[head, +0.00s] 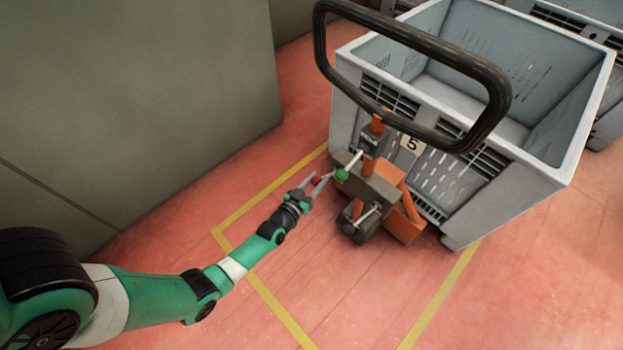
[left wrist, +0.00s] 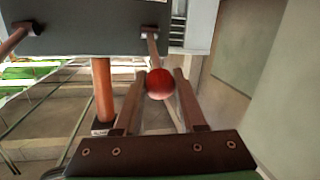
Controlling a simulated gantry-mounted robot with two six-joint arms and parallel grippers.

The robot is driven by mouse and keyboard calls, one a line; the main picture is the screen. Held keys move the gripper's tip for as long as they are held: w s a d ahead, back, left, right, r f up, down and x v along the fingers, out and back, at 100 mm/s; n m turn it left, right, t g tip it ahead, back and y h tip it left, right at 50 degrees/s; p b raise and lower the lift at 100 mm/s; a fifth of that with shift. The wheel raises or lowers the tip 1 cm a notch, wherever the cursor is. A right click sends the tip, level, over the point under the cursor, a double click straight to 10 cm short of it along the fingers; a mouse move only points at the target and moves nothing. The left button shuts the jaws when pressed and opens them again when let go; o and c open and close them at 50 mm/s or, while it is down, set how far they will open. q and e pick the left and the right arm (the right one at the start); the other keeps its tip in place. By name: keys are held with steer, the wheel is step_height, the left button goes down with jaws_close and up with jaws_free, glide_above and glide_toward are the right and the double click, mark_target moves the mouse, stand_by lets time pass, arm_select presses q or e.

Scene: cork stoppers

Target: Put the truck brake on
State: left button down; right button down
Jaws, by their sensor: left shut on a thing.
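The pallet truck (head: 378,180) is orange and grey with a black loop handle (head: 490,95). A red ball knob (head: 317,180) and a green ball knob (head: 342,175) sit on levers on its left side. My left gripper (head: 313,186) reaches the red knob from the lower left. In the left wrist view the red knob (left wrist: 159,83) is between the fingers of my left gripper (left wrist: 161,80), on a thin rod from a dark grey block (left wrist: 85,28). The left gripper is shut on the red knob; the finger contact is small in view. The right gripper is out of view.
A large grey crate (head: 345,105) with a number 5 label stands behind the truck. A grey-green wall block (head: 130,100) fills the upper left. Yellow lines (head: 275,305) mark the red floor, which is clear in front of the truck. More crates stand at the upper right.

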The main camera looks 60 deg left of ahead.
arm_select(q)
steer(key=shift+w+r, duration=0.15)
steer(key=shift+r, duration=0.15)
steer(key=c, duration=0.8)
jaws_free()
steer(key=shift+o, duration=1.4)
steer(key=shift+w, duration=0.1)
steer(key=shift+f, duration=0.1)
steer(key=shift+s+d, duration=0.15)
steer(key=shift+s, duration=0.25)
steer(key=p+v, duration=0.4)
steer(key=v, duration=0.7)
